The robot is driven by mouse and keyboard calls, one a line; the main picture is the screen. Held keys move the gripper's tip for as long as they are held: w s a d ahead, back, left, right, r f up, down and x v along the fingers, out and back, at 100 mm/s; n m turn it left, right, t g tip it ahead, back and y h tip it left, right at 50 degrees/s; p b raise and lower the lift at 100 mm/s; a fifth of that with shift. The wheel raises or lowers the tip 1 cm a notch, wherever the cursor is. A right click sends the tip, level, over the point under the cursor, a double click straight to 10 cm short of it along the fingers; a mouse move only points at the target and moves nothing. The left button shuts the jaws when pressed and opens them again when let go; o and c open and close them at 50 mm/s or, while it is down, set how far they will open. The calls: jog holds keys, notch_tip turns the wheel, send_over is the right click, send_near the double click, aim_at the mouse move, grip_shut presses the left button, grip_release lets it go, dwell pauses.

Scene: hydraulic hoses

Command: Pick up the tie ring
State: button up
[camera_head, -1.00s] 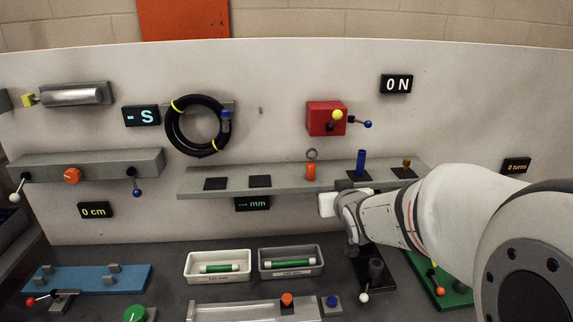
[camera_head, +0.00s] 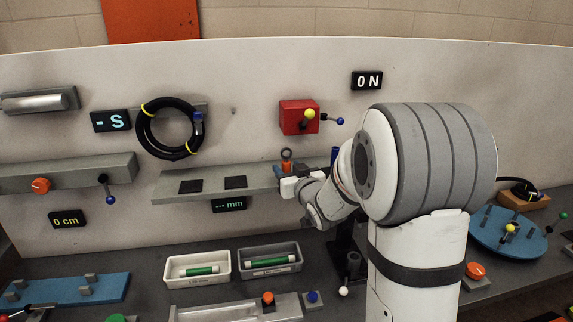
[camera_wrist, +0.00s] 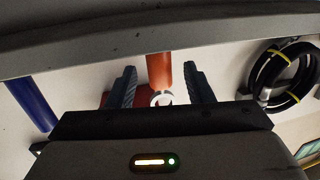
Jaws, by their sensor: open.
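The tie ring (camera_head: 286,154) is a small grey ring on top of an orange cylinder (camera_head: 286,168) standing on the grey wall shelf. The wrist view is upside down; there the pale ring (camera_wrist: 162,98) shows below the orange cylinder (camera_wrist: 159,65). My gripper (camera_wrist: 161,75) is open. Its two dark ribbed fingers stand left and right of the ring and cylinder, with a visible gap on each side in the picture. How deep the fingers reach is hard to tell. In the head view my arm reaches the shelf beside the cylinder, and the fingers are not clear.
The grey shelf (camera_head: 212,184) has dark pads on its left part. A blue cylinder (camera_wrist: 30,102) stands close to the orange one. Two trays (camera_head: 230,264) lie below.

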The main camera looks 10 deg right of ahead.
jog(key=shift+x, duration=1)
jog(key=shift+c, duration=0.6)
grip_shut()
